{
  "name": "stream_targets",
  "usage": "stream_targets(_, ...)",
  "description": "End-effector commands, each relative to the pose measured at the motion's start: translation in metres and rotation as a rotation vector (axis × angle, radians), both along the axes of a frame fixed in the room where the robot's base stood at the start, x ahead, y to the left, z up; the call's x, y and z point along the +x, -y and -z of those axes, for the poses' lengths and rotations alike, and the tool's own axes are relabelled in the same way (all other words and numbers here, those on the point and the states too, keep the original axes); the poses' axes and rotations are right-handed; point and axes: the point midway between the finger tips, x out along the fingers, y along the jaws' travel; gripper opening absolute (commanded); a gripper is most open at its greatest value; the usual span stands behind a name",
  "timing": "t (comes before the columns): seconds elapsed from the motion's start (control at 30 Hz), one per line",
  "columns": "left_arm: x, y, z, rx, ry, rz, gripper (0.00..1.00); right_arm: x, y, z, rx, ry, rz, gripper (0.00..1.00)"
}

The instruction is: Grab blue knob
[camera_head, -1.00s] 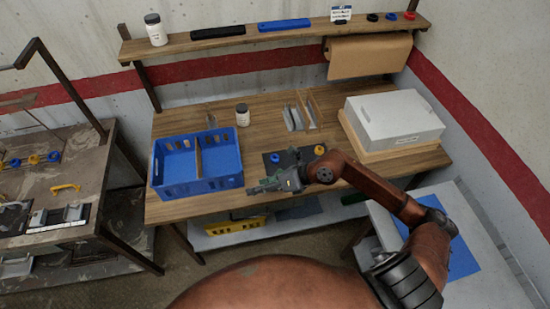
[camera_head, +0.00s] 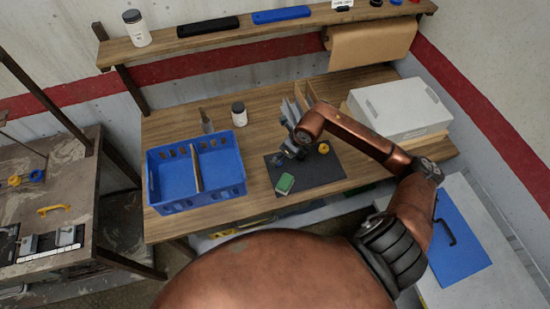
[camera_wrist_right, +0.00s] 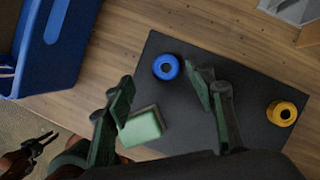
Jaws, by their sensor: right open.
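The blue knob (camera_wrist_right: 166,67) sits on the dark mat (camera_wrist_right: 180,140) in the right wrist view, just past the fingertips and between their lines. In the head view the blue knob (camera_head: 279,160) is partly hard to see beside the gripper. My right gripper (camera_wrist_right: 163,90) is open and empty above the mat, its two fingers spread; in the head view it (camera_head: 288,150) hangs over the mat's left part. A green block (camera_wrist_right: 142,127) lies between the fingers in the picture, below the knob. My left gripper (camera_wrist_right: 50,140) shows small at the wrist view's lower left; its jaws are unclear.
A yellow knob (camera_head: 323,148) sits on the mat to the right. A blue crate (camera_head: 220,193) stands left of the mat. A white bottle (camera_head: 239,114) and upright dividers (camera_head: 303,96) stand behind. A grey-white box (camera_head: 400,108) is at the right.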

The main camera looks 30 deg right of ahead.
Motion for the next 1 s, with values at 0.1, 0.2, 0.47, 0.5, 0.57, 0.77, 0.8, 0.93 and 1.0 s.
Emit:
stream_targets(0.1, -0.020, -0.001, -0.001, 0.002, -0.024, -0.006, 0.22, 0.001, 0.003, 0.012, 0.003, -0.002, 0.008, 0.50)
stream_targets(0.2, -0.029, -0.002, -0.004, 0.002, -0.036, -0.007, 0.22, 0.005, 0.003, 0.023, 0.004, -0.004, 0.012, 0.50)
stream_targets(0.47, -0.013, -0.001, -0.008, 0.002, -0.016, -0.003, 0.22, 0.018, 0.001, 0.053, 0.003, -0.002, 0.011, 0.50)
stream_targets(0.5, -0.007, -0.001, -0.008, 0.001, -0.009, -0.002, 0.22, 0.019, 0.000, 0.054, 0.002, -0.002, 0.010, 0.50)
stream_targets(0.57, 0.000, -0.001, -0.009, 0.001, 0.001, -0.001, 0.22, 0.019, 0.000, 0.055, 0.001, 0.000, 0.008, 0.50)
stream_targets(0.77, 0.005, 0.000, -0.009, 0.000, 0.007, 0.000, 0.22, 0.020, -0.001, 0.055, 0.001, -0.001, 0.006, 0.47)
stream_targets(0.8, 0.004, -0.001, -0.009, 0.000, 0.005, 0.000, 0.22, 0.020, -0.001, 0.055, 0.001, -0.001, 0.006, 0.45)
stream_targets(0.93, -0.004, -0.001, -0.009, 0.001, -0.004, -0.002, 0.22, 0.020, -0.001, 0.055, 0.001, -0.001, 0.006, 0.36)
stream_targets(1.0, -0.009, -0.002, -0.008, 0.002, -0.010, -0.003, 0.22, 0.020, -0.001, 0.055, 0.001, -0.001, 0.006, 0.31)
